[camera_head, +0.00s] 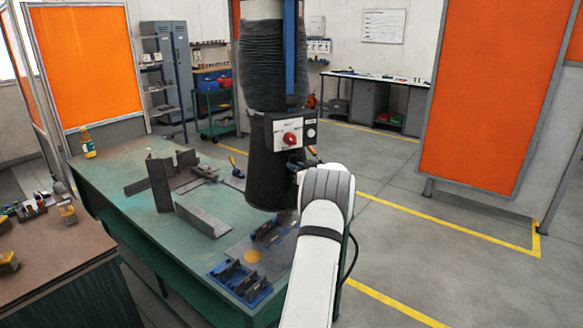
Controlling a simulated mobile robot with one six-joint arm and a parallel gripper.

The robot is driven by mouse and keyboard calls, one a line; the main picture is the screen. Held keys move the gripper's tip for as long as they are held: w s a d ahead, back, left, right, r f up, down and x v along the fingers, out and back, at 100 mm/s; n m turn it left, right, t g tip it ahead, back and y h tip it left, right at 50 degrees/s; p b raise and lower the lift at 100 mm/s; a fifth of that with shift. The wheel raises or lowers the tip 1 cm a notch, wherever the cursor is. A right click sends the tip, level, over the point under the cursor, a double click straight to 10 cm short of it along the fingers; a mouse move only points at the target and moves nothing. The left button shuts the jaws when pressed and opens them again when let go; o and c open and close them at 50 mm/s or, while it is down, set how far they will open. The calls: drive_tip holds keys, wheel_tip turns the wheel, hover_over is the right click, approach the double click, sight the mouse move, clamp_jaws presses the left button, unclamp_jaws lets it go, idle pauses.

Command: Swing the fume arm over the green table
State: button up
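The fume arm (266,70) hangs down at the centre, a black ribbed hose with a blue strut beside it. Its dark hood (268,185) carries a white control panel with a red knob (290,138). The hood overlaps the right edge of the green table (110,172) in the picture; its height above the top is unclear. My white arm reaches up from the bottom. My gripper (303,162) is at the hood's right side, just below the panel, mostly hidden by my wrist. I cannot tell whether its fingers are closed on anything.
Angled steel pieces (160,183), a blue fixture (240,283) and a yellow bottle (88,142) are on the green table. A brown-topped bench (45,245) stands at left. Orange screens (490,90) stand on both sides. The floor right of the table is clear.

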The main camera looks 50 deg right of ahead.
drive_tip(key=o, duration=0.3)
drive_tip(key=shift+s+a+f, duration=0.1)
drive_tip(key=shift+s+a, duration=0.05)
drive_tip(key=shift+a, duration=0.05)
drive_tip(key=shift+o, duration=0.9)
drive_tip(key=b+v, duration=0.2)
drive_tip(key=v, duration=0.5)
drive_tip(key=shift+s, duration=0.25)
drive_tip(key=shift+a, duration=0.1)
